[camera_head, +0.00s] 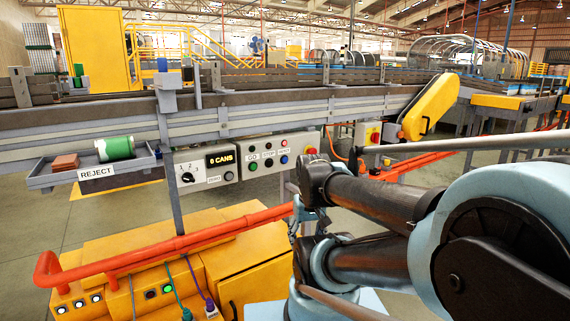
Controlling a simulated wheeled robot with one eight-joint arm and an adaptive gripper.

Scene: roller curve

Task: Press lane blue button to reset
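The blue button (284,159) is small and round, on the right part of a grey control panel (284,178) under the conveyor. A red button (268,162) and a green one (252,167) sit to its left, with printed labels above them. My arm is folded at the right and its dark links reach in toward the panel's lower right. A small dark linkage at its left end looks like my gripper (298,229). It is below the panel and apart from the blue button. Its fingers are too small and overlapped to tell open from shut.
A display reading "0 CANS" (220,159) and a selector knob (188,177) are left of the buttons. A reject tray (60,182) holds a green can (116,148). An orange-red pipe (190,243) crosses above yellow cabinets below. The conveyor (280,105) runs above the panel.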

